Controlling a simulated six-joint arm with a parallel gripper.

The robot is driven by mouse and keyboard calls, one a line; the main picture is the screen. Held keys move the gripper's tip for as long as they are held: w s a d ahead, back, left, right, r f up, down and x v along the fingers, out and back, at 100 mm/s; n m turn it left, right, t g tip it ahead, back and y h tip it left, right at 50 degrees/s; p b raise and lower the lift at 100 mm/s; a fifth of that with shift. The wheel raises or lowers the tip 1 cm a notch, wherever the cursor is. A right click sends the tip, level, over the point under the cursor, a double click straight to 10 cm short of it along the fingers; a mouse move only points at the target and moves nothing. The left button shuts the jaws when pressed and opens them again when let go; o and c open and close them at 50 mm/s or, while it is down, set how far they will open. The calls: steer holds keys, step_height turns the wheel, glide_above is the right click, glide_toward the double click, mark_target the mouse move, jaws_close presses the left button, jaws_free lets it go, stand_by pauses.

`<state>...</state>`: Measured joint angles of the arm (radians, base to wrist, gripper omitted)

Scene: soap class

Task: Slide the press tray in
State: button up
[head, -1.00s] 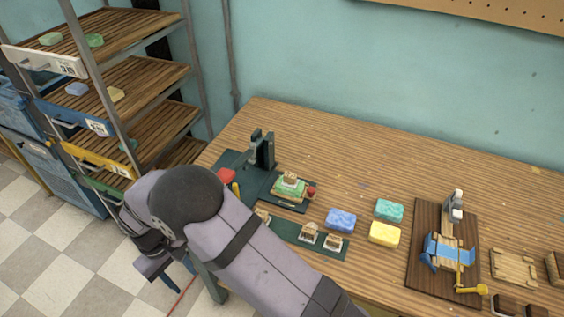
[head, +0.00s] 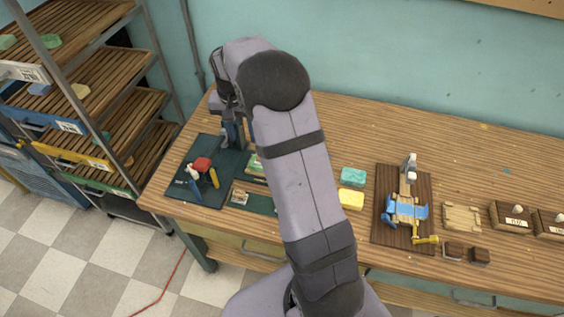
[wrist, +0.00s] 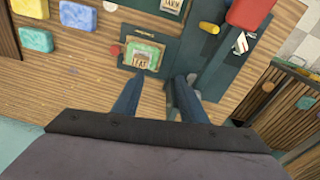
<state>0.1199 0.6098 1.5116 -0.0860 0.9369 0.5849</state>
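The press tray is the dark green plate (wrist: 169,52) in the wrist view, with a red knob (wrist: 115,50) on its left. It carries a green soap (wrist: 153,49) with a wooden stamp block (wrist: 141,60) on top. In the head view my arm hides most of the tray; a bit of green soap (head: 255,166) shows beside the arm. My gripper (wrist: 160,82) is open, its two blue fingers apart and no held object visible between them. It is above the near side of the tray in the wrist view. The press post (head: 233,132) is partly covered by my wrist.
Teal soap (head: 353,177) and yellow soap (head: 351,200) lie right of my arm. A wooden board with a blue-clamped device (head: 406,209) stands farther right. Shelves (head: 84,108) stand left.

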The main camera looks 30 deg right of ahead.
steer(key=s+d+f+m, duration=0.1)
steer(key=s+d+m, duration=0.1)
steer(key=d+m, duration=0.1)
steer(key=s+d+f+m+b, duration=0.1)
steer(key=s+d+f+m, duration=0.1)
steer(key=m, duration=0.4)
steer(key=s+d+f+m+b, duration=0.1)
steer(key=s+d+f+m, duration=0.1)
steer(key=d+m, duration=0.2)
steer(key=shift+m+g+y, duration=0.3)
steer(key=shift+g+y, duration=0.1)
steer(key=shift+s+d+f+m, duration=0.1)
steer(key=shift+s+d+m, duration=0.2)
steer(key=shift+m, duration=0.4)
steer(key=shift+f+p, duration=1.05)
steer(key=shift+f, duration=2.6)
steer(key=shift+c, duration=0.6)
